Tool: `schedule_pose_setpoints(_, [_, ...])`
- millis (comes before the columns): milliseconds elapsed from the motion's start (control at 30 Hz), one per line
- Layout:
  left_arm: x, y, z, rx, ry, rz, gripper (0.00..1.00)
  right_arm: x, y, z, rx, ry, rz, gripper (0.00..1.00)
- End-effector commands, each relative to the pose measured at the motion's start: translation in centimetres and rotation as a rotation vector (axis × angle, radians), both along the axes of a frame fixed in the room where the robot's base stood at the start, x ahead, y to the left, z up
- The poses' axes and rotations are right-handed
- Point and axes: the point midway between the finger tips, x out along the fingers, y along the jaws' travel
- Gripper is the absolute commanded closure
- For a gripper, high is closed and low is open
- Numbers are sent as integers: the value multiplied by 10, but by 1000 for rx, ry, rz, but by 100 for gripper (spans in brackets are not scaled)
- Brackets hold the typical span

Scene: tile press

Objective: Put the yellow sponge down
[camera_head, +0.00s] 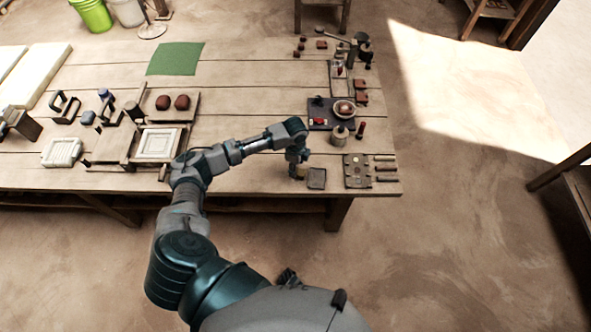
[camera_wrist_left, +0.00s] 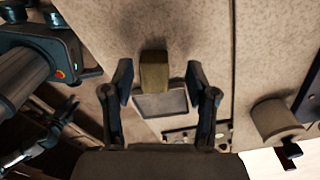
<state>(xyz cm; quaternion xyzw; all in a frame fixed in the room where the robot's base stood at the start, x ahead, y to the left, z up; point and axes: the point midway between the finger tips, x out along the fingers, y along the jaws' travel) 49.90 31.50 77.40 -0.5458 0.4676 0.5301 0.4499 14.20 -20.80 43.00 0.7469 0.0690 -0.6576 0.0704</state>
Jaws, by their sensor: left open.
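The yellow sponge (camera_wrist_left: 154,71) is a small olive-yellow block in the left wrist view. It appears to rest at the table's front, next to or just over the edge of a small dark square tray (camera_wrist_left: 163,103); I cannot tell if it touches the tray. In the head view the sponge is tiny and mostly hidden under my left gripper (camera_head: 298,168), and the tray (camera_head: 316,179) is just to its right. My left gripper (camera_wrist_left: 159,78) is open, one finger on each side of the sponge, with visible gaps to it.
A tool board (camera_head: 356,171) lies right of the tray. A jar (camera_head: 339,136) and a dark plate with a bowl (camera_head: 344,108) stand behind. A press frame (camera_head: 157,146) is on the left. The wooden table (camera_head: 240,103) is bare in the middle.

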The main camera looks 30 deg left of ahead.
Motion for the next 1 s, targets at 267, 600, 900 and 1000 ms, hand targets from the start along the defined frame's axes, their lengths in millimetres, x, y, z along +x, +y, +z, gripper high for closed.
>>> schedule_pose_setpoints(267, [1,0,69,0,-5,-2,42,-17,-10,-10,-7,7,3,60])
schedule_pose_setpoints(600, [0,8,96,-8,0,-1,42,-25,-8,-14,-15,10,3,60])
schedule_pose_setpoints(900, [1,2,98,-2,-2,-2,42,-25,-10,-15,-13,12,4,60])
schedule_pose_setpoints(1000, [1,0,99,0,-2,-2,42,-25,-10,-15,-13,12,5,60])
